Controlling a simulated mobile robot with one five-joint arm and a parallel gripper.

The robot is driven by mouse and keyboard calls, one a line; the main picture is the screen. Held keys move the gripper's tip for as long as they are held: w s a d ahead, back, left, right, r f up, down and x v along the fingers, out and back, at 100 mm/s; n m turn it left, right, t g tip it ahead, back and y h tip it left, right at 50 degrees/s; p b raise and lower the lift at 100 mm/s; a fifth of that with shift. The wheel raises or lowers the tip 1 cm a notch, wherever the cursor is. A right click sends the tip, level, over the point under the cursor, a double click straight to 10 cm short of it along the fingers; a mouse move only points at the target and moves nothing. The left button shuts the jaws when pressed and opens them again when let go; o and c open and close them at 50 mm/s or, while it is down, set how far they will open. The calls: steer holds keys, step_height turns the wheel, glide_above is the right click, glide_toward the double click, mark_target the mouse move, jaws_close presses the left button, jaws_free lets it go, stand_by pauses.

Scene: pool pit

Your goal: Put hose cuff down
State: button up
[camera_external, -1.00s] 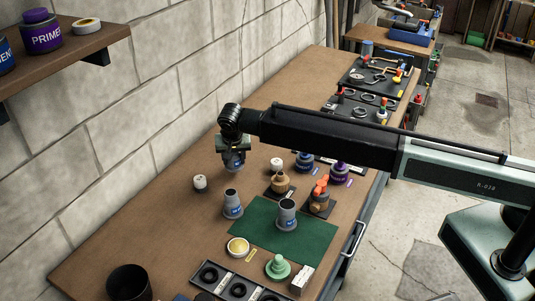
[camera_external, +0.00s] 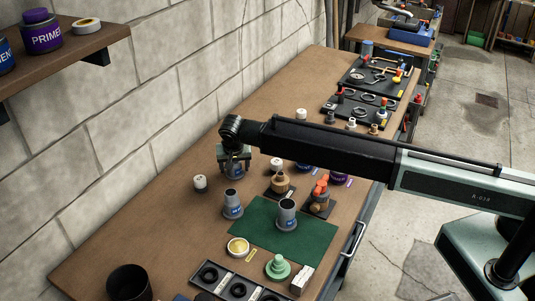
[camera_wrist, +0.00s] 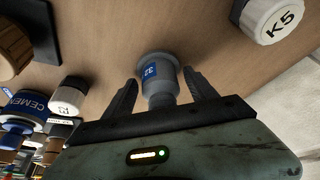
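The grey hose cuff with a blue "32" label (camera_wrist: 158,80) is between my gripper's fingers in the wrist view, upright against the wooden bench top. My gripper (camera_wrist: 160,95) is open, with a gap on each side of the cuff. In the external view my gripper (camera_external: 235,157) is low over the bench, with the cuff (camera_external: 233,171) partly hidden beneath it. Two similar grey cuffs stand nearer the camera, one on the wood (camera_external: 233,205) and one on the green mat (camera_external: 287,215).
A white-capped K5 piece (camera_wrist: 277,20) stands beside the cuff; another white-capped piece (camera_external: 277,164) is to its right. Wooden fittings (camera_external: 280,183), an orange-topped fitting (camera_external: 320,192) and a purple can (camera_external: 339,177) stand further right.

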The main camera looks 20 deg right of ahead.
steer(key=shift+r, duration=0.1)
steer(key=shift+r+p, duration=0.25)
steer(key=shift+p, duration=0.1)
steer(key=p+v, duration=1)
steer(key=v, duration=0.1)
steer(key=shift+s+r+p, duration=0.2)
steer(key=shift+r+p, duration=0.05)
steer(key=shift+p, duration=0.1)
